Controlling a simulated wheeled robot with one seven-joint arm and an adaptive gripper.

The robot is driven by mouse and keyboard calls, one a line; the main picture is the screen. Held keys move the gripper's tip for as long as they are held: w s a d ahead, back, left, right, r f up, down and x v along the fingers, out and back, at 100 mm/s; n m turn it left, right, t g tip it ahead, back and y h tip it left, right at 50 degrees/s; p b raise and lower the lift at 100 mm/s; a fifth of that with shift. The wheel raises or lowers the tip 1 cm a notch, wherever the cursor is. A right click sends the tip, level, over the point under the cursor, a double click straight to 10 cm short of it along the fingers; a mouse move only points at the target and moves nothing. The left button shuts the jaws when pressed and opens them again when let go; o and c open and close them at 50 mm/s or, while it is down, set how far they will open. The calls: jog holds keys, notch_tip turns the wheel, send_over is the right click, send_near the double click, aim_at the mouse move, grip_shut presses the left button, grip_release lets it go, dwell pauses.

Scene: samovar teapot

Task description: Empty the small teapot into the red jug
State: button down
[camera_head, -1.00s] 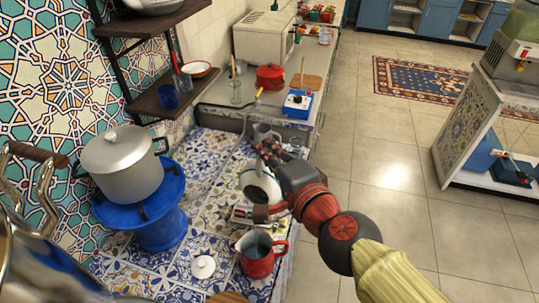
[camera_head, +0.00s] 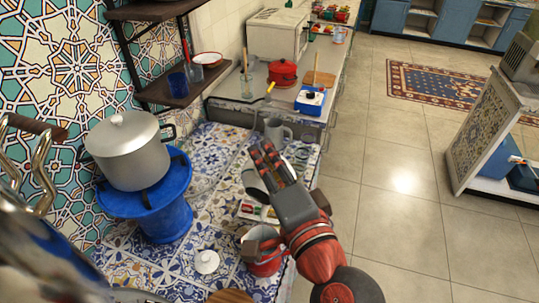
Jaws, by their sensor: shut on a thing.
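The small teapot (camera_head: 252,181), pale and rounded, is mostly hidden behind my gripper in the head view. My gripper (camera_head: 264,158) is shut on it and holds it above the tiled counter. Which part the fingers grip is hidden. The red jug (camera_head: 267,268) stands upright on the counter, nearer the camera than the teapot, and is partly covered by a brown block and my wrist. The teapot is apart from the jug in the picture. I see no stream of liquid.
A white lid (camera_head: 207,261) lies left of the jug. A large pot (camera_head: 128,153) stands on a blue stove (camera_head: 150,208) at left. A grey mug (camera_head: 277,131) and a glass (camera_head: 301,155) stand behind my gripper. Shiny metal fills the lower left corner.

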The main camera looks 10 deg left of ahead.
jog(key=shift+s+a, duration=0.1)
jog(key=shift+s, duration=0.45)
dwell(3.3)
